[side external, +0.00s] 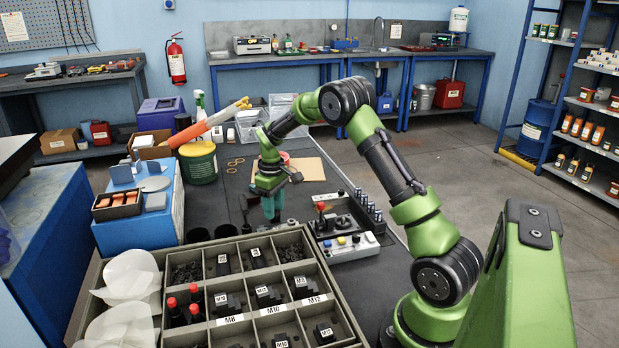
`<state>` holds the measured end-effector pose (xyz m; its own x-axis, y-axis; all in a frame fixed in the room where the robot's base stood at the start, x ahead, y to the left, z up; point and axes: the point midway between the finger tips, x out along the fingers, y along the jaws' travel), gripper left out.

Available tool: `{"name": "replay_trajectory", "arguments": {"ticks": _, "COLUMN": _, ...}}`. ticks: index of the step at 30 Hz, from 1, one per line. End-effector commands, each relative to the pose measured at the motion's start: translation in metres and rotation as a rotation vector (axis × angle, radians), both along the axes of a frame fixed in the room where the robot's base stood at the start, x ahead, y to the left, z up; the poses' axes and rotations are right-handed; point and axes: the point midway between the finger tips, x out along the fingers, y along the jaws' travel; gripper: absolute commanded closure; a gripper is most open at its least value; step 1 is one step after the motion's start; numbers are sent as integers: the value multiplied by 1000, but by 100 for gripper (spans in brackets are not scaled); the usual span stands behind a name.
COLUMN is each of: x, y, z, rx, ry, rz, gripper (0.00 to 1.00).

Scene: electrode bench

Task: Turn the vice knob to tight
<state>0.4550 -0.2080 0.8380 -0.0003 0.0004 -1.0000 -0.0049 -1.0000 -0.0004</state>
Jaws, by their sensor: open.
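My gripper (271,213) points down over the dark bench top, left of the black fixture. Its fingers are small and teal at this distance. They are open, and I see nothing held between them. I cannot clearly make out the vice or its knob. A small dark upright part (245,214) stands just left of the gripper. A black fixture (343,222) with a red-topped knob (321,206) stands to the right, apart from the gripper.
A compartment tray (228,323) of labelled dark parts fills the front. A grey control box (350,247) with coloured buttons and a row of cylinders (368,205) are at right. A green tub (198,163) and a tan board (300,170) lie behind. Bare bench shows left of the gripper.

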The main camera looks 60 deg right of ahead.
Motion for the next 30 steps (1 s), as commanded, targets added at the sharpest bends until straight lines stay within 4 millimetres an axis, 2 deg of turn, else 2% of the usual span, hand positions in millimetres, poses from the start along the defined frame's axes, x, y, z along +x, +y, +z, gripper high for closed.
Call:
{"name": "replay_trajectory", "arguments": {"ticks": 5, "x": 0, "y": 0, "z": -12, "rx": 0, "ry": 1, "rz": -1, "gripper": 60}}
{"name": "replay_trajectory", "arguments": {"ticks": 13, "x": 0, "y": 0, "z": -13, "rx": 0, "ry": 0, "rz": -1, "gripper": 60}}
{"name": "replay_trajectory", "arguments": {"ticks": 21, "x": 0, "y": 0, "z": -12, "rx": 0, "ry": 0, "rz": -1, "gripper": 97}}
{"name": "replay_trajectory", "arguments": {"ticks": 30, "x": 0, "y": 0, "z": -12, "rx": -1, "ry": -1, "rz": -43, "gripper": 97}}
